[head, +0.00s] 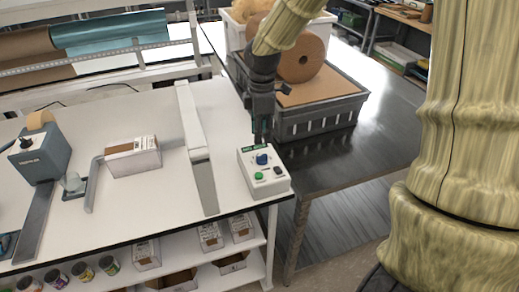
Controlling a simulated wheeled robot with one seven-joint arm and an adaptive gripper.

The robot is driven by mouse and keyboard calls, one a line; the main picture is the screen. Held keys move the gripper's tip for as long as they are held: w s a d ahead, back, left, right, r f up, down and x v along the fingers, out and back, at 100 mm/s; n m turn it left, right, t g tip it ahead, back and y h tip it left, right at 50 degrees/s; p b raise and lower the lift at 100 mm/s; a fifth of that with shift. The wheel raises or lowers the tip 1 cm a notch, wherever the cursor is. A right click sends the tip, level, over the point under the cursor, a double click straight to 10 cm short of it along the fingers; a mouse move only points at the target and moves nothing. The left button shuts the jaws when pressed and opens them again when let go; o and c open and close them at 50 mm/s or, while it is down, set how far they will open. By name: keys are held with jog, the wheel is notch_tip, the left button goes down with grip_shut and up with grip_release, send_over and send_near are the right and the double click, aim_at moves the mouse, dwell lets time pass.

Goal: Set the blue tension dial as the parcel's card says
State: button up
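The blue tension dial (262,159) is on the sloped top of a small white control box (276,185) at the right end of the white table. A green button and a dark switch are below it on the same face. My gripper (261,137) points down just above and behind the dial, and I cannot tell whether it touches it. The gap between its fingers is too small to judge. A white and brown parcel (133,160) lies at mid-left against a grey guide. Any card or print on it is too small to read, as is the dial's setting.
A tall grey-white arch (203,170) stands between parcel and control box. A grey crate (317,118) with a brown roll (299,56) is behind my gripper on a dark bench. A blue-grey tape machine (40,153) stands at left. Small boxes and jars fill the shelf below.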

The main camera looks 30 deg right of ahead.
aim_at(262, 155)
jog(key=shift+f+p, duration=1)
jog(key=shift+f, duration=3.3)
grip_shut()
